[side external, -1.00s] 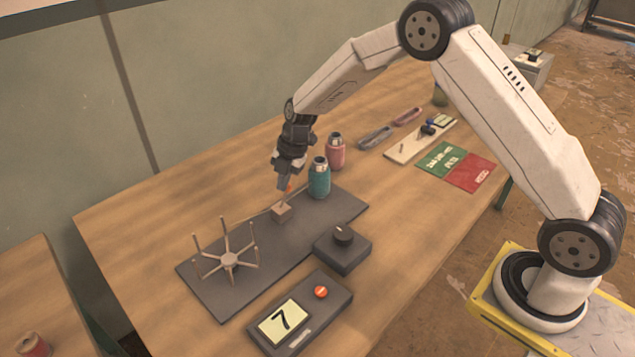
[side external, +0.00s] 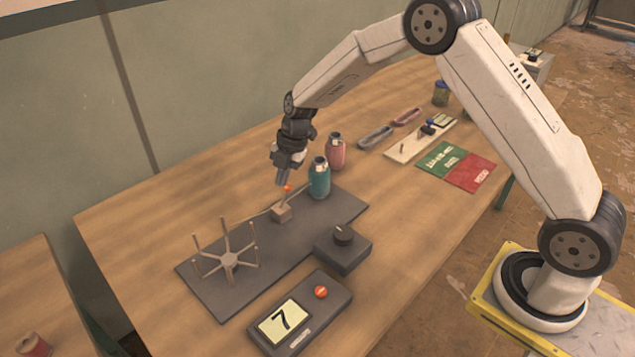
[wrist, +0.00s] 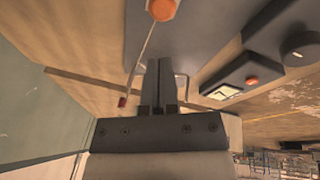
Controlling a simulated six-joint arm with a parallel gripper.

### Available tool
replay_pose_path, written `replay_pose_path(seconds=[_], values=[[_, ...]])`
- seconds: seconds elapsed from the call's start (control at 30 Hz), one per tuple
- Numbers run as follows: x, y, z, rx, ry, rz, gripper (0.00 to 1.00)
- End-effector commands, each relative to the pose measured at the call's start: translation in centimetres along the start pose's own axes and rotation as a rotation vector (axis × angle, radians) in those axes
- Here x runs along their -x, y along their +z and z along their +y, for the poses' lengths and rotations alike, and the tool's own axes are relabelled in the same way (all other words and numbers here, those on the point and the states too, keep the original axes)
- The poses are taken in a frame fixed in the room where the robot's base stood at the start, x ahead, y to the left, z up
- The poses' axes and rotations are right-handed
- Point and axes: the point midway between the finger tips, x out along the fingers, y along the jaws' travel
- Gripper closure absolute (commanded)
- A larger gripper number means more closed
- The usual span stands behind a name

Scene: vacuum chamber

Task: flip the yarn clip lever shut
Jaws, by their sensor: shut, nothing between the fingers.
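The yarn clip is a small tan block (side external: 281,212) on the dark grey board. My gripper (side external: 281,182) is shut and empty, just above and left of the lever tip; contact cannot be told. In the wrist view my shut fingers (wrist: 158,68) point toward the board, and an orange knob (wrist: 162,9), likely the lever tip, shows at the top edge, apart from them. A thin pale strand runs from near the knob to the lower left.
The grey board (side external: 255,245) also bears a pronged reel (side external: 229,260). A teal bottle (side external: 319,180) stands close right of the clip, with a pink bottle (side external: 336,152) behind. A dial box (side external: 343,250) and display box (side external: 300,312) are in front.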

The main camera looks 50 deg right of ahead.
Motion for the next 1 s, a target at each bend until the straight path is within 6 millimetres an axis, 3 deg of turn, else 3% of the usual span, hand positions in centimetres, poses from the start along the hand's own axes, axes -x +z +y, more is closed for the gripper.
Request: replay_pose_path(seconds=[0.37, 0.8, 1.0], values=[[2.3, -2.9, -0.1, 0.003, 0.001, 0.000, 1.00], [8.9, 0.2, -1.5, -0.001, 0.003, -0.002, 1.00], [10.7, 0.9, -1.9, -0.001, 0.001, -0.001, 1.00]])
